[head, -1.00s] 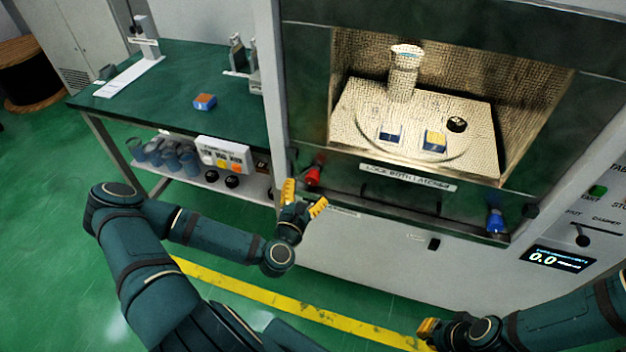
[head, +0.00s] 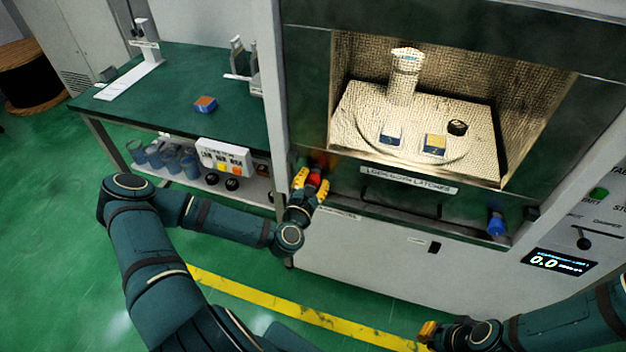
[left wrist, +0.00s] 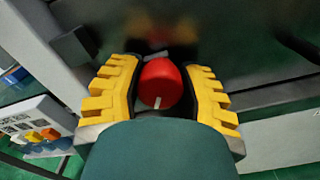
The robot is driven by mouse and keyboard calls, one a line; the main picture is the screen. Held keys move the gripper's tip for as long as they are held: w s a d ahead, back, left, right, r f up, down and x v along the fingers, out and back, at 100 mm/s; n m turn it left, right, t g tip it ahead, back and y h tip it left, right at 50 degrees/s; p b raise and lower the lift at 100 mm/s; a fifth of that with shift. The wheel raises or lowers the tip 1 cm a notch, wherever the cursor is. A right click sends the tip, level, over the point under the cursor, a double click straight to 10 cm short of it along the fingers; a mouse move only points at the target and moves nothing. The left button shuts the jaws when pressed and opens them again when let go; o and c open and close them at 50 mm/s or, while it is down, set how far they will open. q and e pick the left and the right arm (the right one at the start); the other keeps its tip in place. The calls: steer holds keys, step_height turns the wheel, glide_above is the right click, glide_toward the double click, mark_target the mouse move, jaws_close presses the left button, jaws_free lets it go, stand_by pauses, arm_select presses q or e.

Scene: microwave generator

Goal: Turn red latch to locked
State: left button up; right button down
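The red latch (head: 314,179) sits at the lower left corner of the microwave's dark door frame. In the left wrist view the red latch (left wrist: 160,84) is a round knob with a white mark pointing down. My left gripper (head: 310,184) has its yellow fingers on either side of the latch.
A blue latch (head: 496,223) is at the frame's lower right. A dark handle bar (head: 400,207) lies between the latches under a label (head: 408,180).

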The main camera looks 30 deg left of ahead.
arm_select(q)
jaws_close()
steer(key=m+p, duration=0.1)
steer(key=m, duration=0.3)
steer(key=shift+m, duration=0.4)
steer(key=m, duration=0.4)
steer(key=shift+m, duration=0.3)
steer(key=m, duration=0.4)
steer(key=shift+r, duration=0.1)
steer(key=shift+m+b, duration=0.45)
steer(key=shift+m, duration=1.75)
steer(key=shift+a, duration=0.1)
steer(key=o, duration=1.2)
jaws_free()
